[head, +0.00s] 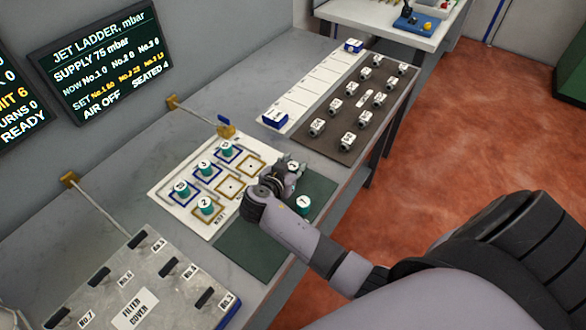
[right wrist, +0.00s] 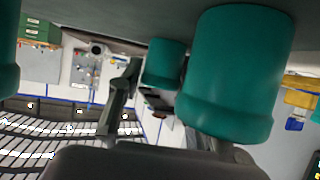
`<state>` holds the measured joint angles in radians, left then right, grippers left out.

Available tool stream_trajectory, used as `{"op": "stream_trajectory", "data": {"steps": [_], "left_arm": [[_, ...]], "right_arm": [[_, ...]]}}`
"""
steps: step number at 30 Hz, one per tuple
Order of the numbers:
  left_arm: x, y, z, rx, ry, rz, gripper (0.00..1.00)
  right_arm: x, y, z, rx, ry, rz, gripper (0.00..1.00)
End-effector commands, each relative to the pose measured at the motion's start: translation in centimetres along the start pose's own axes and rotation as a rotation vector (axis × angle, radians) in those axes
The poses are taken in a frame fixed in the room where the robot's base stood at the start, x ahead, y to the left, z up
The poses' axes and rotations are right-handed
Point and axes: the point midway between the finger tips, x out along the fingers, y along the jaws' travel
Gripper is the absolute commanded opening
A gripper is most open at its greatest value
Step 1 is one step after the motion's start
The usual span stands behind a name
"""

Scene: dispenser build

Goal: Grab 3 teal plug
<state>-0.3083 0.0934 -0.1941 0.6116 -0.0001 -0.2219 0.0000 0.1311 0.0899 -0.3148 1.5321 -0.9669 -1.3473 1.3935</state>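A teal plug with a white top that seems marked 3 (head: 205,170) stands in a blue-outlined square on the white board. Other teal plugs stand there: one marked 2 (head: 206,207), one at left (head: 181,190) and one at the back (head: 227,149). Plug 1 (head: 303,206) and a plug seemingly marked 4 (head: 293,168) stand by my right gripper (head: 284,178), over the green mat. In the right wrist view, a large teal plug (right wrist: 235,75) hides part of one finger. A smaller plug (right wrist: 163,63) shows beyond the gap between the apart fingers. My left gripper is out of view.
The white board (head: 160,188) has tan-outlined squares, some empty. A dark tray (head: 345,150) of grey numbered pieces lies behind my right gripper. A grey filter cover box (head: 150,285) fills the near left. Green mat (head: 245,250) is clear in front.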

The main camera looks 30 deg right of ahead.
Motion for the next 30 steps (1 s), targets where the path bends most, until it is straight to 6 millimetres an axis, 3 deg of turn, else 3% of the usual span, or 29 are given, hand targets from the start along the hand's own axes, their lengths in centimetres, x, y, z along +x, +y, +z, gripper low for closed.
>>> {"op": "stream_trajectory", "data": {"steps": [6, 13, 23, 30], "left_arm": [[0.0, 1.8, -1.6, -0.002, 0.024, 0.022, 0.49], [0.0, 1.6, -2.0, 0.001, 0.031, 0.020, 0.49], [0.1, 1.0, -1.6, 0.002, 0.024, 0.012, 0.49], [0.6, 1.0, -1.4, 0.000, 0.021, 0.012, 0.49]], "right_arm": [[0.0, 0.0, 0.0, 0.000, 0.000, 0.000, 0.15], [0.0, 0.0, 0.0, 0.000, 0.000, 0.000, 0.00], [-0.1, -0.1, -0.3, 0.002, 0.001, -0.001, 0.00], [-1.4, -0.1, -3.0, 0.008, 0.001, -0.002, 0.00]]}}
